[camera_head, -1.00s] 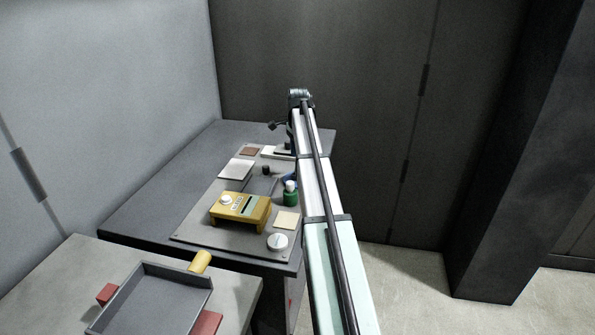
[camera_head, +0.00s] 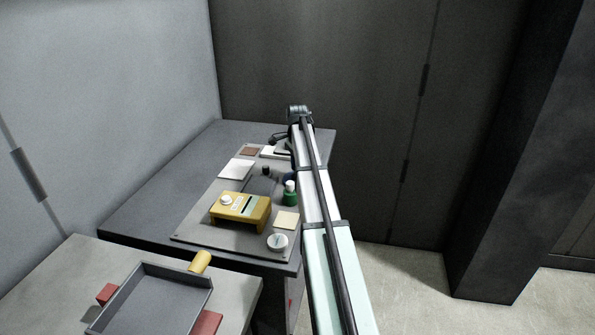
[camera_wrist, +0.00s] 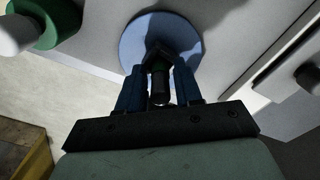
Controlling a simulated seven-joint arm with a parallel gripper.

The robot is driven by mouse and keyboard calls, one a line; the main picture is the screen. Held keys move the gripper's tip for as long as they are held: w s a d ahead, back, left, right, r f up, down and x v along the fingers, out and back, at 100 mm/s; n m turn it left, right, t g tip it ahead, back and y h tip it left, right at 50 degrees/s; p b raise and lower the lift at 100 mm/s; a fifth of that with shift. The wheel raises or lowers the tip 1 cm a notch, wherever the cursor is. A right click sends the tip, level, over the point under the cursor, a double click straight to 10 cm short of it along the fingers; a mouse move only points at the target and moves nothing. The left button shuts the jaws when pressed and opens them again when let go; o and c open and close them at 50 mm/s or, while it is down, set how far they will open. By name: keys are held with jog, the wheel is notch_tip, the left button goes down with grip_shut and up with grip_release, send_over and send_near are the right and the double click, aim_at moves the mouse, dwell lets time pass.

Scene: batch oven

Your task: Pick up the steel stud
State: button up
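A dark, short cylinder that looks like the steel stud (camera_wrist: 160,82) shows in the wrist view, end toward the camera, over a round blue disc (camera_wrist: 135,42). My gripper (camera_wrist: 160,80) has its two blue fingers on either side of it, with narrow gaps visible, so it looks open around the stud. Shadow blurs the fingertips, and I cannot tell whether they touch it. In the head view only a sliver of the blue disc (camera_head: 287,177) shows beside my arm. The stud and fingertips are hidden there.
A green bottle with a white cap (camera_head: 291,193) stands close to the disc. A yellow device (camera_head: 240,210), a dark peg (camera_head: 266,171) and a white dial (camera_head: 277,242) are on the grey board. A grey tray (camera_head: 155,300) is at the front left.

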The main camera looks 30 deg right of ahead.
grip_shut()
jog(key=shift+r, duration=0.1)
notch_tip(320, 180, up, 10)
jog(key=shift+f, duration=0.1)
dwell(0.7)
